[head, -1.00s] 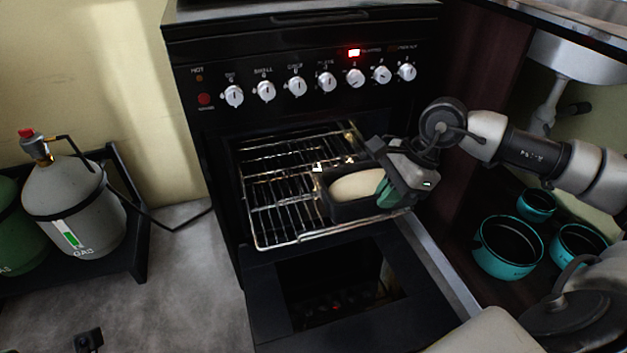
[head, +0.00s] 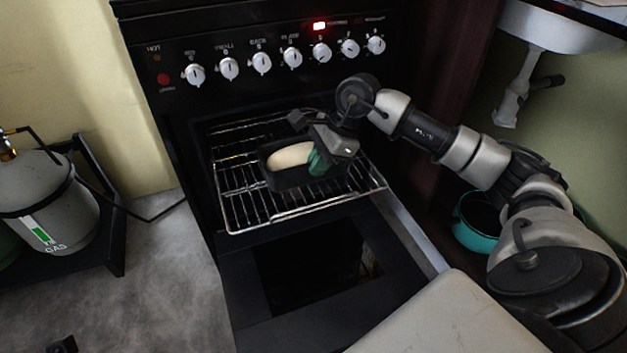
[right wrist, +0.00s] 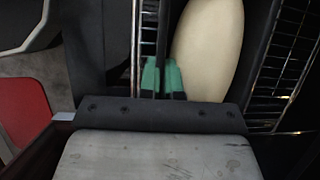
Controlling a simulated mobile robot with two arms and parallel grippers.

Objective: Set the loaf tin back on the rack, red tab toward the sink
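The dark loaf tin (head: 279,180) with a pale loaf (head: 290,154) in it is over the middle of the pulled-out wire rack (head: 246,206). I cannot tell whether its base touches the bars. My right gripper (head: 316,162) is shut on the tin's right-hand wall. In the right wrist view the green fingertips (right wrist: 164,78) pinch the thin dark wall beside the loaf (right wrist: 209,44). No red tab shows on the tin. The sink's white underside (head: 563,34) is at upper right. My left gripper is not in view.
The black stove's knobs (head: 261,63) are behind the rack, and its open door (head: 314,265) lies below. Gas bottles (head: 62,211) stand at the left. A teal pot (head: 474,232) is under the sink. The rack's left and right parts are bare.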

